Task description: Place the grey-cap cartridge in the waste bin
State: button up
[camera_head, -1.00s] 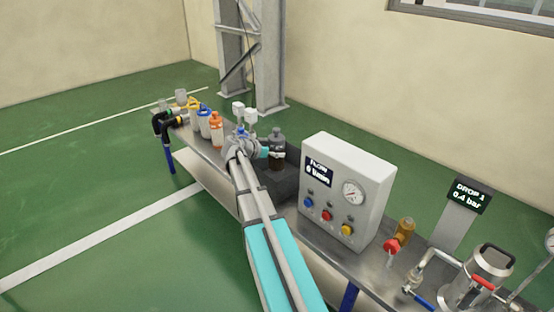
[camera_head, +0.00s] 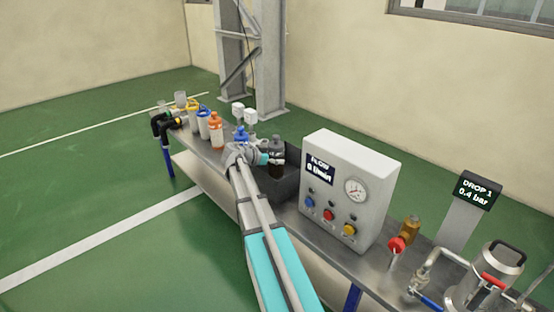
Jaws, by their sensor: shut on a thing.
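A dark cartridge with a grey cap (camera_head: 277,147) is held in my gripper (camera_head: 272,159), which is shut on it. The cartridge is upright and overlaps the dark bin (camera_head: 288,182) in the picture. Its lower part shows in front of the bin's inside; I cannot tell whether it touches the bin's floor. The bin stands on the bench behind my arm, left of the grey control box. My arm hides part of the bin's near side.
A control box (camera_head: 346,190) with a gauge stands right of the bin. Blue, orange and yellow capped cartridges (camera_head: 216,131) stand on the bench (camera_head: 205,160) to the left. A brass valve with a red knob (camera_head: 400,240) and a metal vessel (camera_head: 485,275) are at the right.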

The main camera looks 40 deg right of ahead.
jog(key=shift+f+b, duration=0.6)
jog(key=shift+f, duration=0.05)
jog(key=o, duration=1.1)
jog(key=shift+r, duration=0.15)
jog(key=shift+r+p, duration=0.5)
jog(key=shift+p, duration=0.1)
jog(key=shift+a+r+p, duration=0.25)
jog(key=shift+a+p, duration=0.05)
jog(key=p+v, duration=0.4)
jog(key=v, duration=0.7)
jog(key=shift+a, duration=0.15)
